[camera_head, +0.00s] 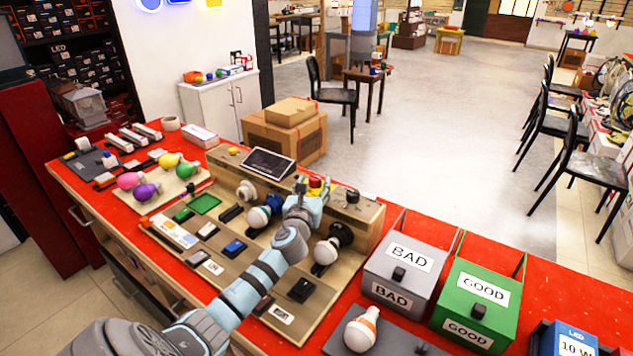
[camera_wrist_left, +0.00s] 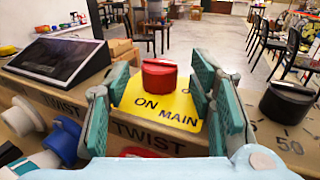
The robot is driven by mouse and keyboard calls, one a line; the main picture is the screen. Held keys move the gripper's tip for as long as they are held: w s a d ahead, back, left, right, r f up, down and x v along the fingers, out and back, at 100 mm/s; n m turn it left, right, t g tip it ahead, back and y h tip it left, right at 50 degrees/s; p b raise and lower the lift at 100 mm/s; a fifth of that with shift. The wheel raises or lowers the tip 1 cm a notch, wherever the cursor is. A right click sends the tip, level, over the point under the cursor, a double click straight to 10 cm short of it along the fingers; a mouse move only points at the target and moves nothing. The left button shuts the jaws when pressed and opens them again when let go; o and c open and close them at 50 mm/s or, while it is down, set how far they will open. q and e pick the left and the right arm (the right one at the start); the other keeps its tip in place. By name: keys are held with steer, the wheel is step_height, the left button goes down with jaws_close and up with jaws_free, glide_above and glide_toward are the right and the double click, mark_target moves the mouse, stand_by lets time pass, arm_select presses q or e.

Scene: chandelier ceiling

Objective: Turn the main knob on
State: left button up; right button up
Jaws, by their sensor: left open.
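The red main knob (camera_wrist_left: 159,76) sits on a yellow plate (camera_wrist_left: 150,103) marked ON and MAIN, on top of the wooden test board. In the head view the knob (camera_head: 317,184) is partly hidden behind my left gripper (camera_head: 307,199). In the wrist view the gripper's two teal fingers stand open, one on each side of the knob, with visible gaps between them and it. The gripper holds nothing. I cannot tell exactly how far the fingertips are above the plate. My right gripper is not in view.
A dark tilted screen (camera_head: 268,164) stands left of the knob, and a black knob (camera_wrist_left: 288,101) stands to its right. Bulbs in sockets line the board's front below. Grey BAD (camera_head: 409,274) and green GOOD (camera_head: 478,301) boxes stand to the right on the red table.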

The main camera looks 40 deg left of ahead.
mark_target(314, 181)
arm_select(q)
steer(key=shift+b+x, duration=0.35)
steer(key=shift+x, duration=1.25)
steer(key=c, duration=1.2)
steer(key=shift+o, duration=0.2)
steer(key=shift+r, duration=0.1)
